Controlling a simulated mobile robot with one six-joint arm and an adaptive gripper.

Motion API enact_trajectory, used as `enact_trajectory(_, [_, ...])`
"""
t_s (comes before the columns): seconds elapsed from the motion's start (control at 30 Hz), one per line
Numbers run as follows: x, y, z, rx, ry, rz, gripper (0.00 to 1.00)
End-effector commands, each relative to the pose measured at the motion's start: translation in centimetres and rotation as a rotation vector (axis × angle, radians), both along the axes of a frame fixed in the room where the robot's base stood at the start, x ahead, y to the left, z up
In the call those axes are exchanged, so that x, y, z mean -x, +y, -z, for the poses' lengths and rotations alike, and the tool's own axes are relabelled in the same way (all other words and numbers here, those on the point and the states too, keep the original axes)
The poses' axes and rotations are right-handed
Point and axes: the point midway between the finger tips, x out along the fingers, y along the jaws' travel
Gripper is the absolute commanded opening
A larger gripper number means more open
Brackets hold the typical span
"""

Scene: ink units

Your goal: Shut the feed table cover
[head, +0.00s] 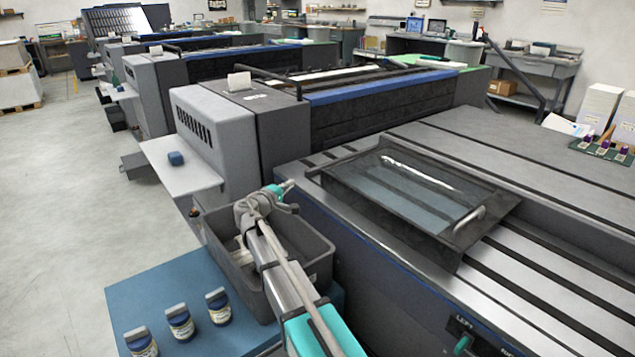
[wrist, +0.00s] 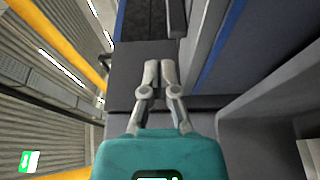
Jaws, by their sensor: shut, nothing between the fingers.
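The feed table cover (head: 385,191) is a clear panel in a dark frame, lying over the striped feed table (head: 545,262) in the head view. It looks slightly tilted, with its near right edge above the table; how far it stands open is hard to tell. A pale handle (head: 468,221) sits at its near right end. My gripper (wrist: 159,68) is shut and empty in the wrist view, facing a grey machine surface. In the head view it is small and partly hidden by my wrist, left of the cover and apart from it. The cover does not clearly show in the wrist view.
A grey bin (head: 318,262) stands beneath my arm on a blue table (head: 150,292), with several lidded jars (head: 181,323) at its near edge. A grey ink unit (head: 215,140) with a side shelf (head: 180,167) rises behind.

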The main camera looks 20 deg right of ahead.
Motion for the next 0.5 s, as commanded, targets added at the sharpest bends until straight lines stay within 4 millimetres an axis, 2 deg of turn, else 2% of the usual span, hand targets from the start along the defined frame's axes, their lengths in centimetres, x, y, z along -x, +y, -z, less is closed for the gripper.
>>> enact_trajectory(0.5, [-0.52, -0.52, -0.02, -0.003, 0.0, 0.0, 0.0])
